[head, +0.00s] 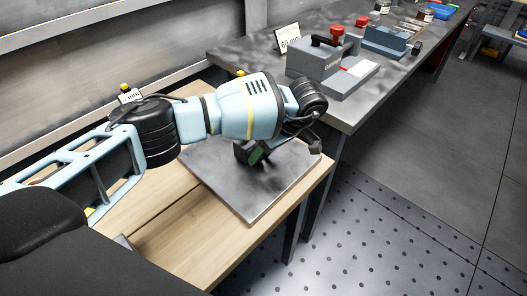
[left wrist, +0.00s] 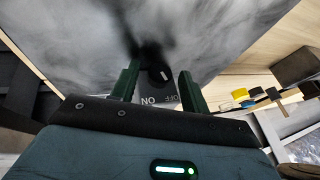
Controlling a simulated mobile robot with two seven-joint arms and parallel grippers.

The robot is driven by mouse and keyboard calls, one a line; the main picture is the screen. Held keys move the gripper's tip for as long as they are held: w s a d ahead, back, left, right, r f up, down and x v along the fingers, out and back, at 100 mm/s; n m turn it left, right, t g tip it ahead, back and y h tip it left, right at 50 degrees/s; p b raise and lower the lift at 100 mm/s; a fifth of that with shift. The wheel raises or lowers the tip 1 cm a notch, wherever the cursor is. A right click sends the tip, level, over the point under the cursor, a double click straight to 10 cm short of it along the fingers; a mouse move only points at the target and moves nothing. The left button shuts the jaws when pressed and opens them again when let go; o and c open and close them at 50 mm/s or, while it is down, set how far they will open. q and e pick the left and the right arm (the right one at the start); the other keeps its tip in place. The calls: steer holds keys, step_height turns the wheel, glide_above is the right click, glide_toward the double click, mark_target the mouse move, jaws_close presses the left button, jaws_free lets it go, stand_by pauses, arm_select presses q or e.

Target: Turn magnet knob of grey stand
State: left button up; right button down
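A black knob (left wrist: 160,74) with a white mark shows in the left wrist view, beside ON and OFF lettering that appears upside down. The stand's grey body is hard to make out around it, and in the head view my arm hides most of it. My left gripper (head: 258,154) is low over the metal plate (head: 250,195) on the wooden table. In the left wrist view its two dark green fingers (left wrist: 158,86) are apart, one on each side of the knob, with a gap visible at the right finger. My right gripper is not in view.
A steel bench (head: 350,118) behind carries a grey block device (head: 318,62) with red knobs, a "60 mm" sign (head: 289,38) and a blue-grey fixture (head: 385,42). Small coloured-topped items (left wrist: 240,95) and a dark block (left wrist: 298,65) lie right in the wrist view. The plate's front is clear.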

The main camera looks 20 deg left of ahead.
arm_select(q)
steer(key=shift+w+d+r, duration=0.1)
steer(key=shift+d+r, duration=0.1)
steer(key=shift+r, duration=0.25)
steer(key=v, duration=0.6)
steer(key=shift+d+r, duration=0.25)
steer(key=shift+r, duration=0.1)
steer(key=shift+c, duration=0.3)
